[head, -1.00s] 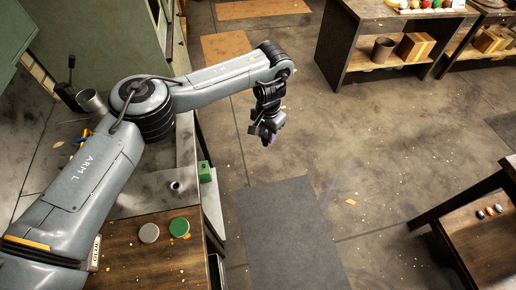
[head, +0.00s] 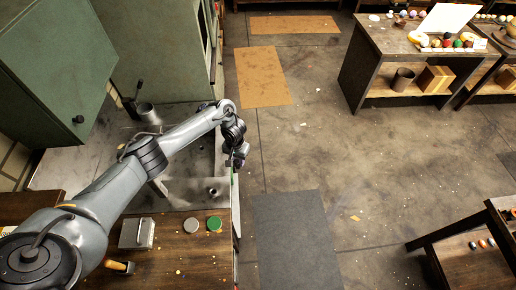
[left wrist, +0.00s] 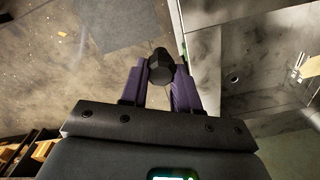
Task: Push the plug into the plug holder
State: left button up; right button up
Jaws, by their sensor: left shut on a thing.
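My left gripper (head: 238,158) hangs at the right edge of the metal counter, partly over the floor. In the left wrist view its purple fingers (left wrist: 160,80) are shut on a dark faceted piece, which looks like the plug (left wrist: 160,66). A small round fitting with a dark hole, likely the plug holder (head: 213,191), sits on the metal counter, below and left of the gripper in the head view. It seems to show as a small spot in the left wrist view (left wrist: 234,79). The plug is apart from it. My right gripper is not in view.
The metal counter (head: 185,190) adjoins a wooden worktop with a grey disc (head: 191,225), a green disc (head: 214,223) and a metal box (head: 137,233). A metal cup (head: 148,115) stands farther back. Green cabinets rise behind. Open floor lies to the right.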

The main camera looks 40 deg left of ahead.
pick_arm(q)
jog(key=s+a+p, duration=0.4)
jog(key=s+p, duration=0.1)
jog(key=s, duration=0.7)
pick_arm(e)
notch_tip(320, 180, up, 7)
pick_arm(q)
jog(key=shift+n, duration=0.4)
jog(key=shift+s+f+b, duration=0.2)
jog(key=shift+f+b, duration=1.4)
jog(key=shift+f, duration=0.15)
jog(key=shift+s+f+b, duration=0.2)
jog(key=shift+f+b, duration=1.35)
jog(key=shift+f, duration=0.2)
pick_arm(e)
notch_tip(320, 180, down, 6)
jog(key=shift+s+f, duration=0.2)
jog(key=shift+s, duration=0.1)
pick_arm(q)
jog(key=shift+f, duration=0.7)
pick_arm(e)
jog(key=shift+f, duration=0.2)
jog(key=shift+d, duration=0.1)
pick_arm(q)
jog(key=shift+f, duration=0.3)
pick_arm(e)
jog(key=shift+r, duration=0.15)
pick_arm(q)
jog(key=shift+f, duration=0.4)
jog(key=o, duration=1)
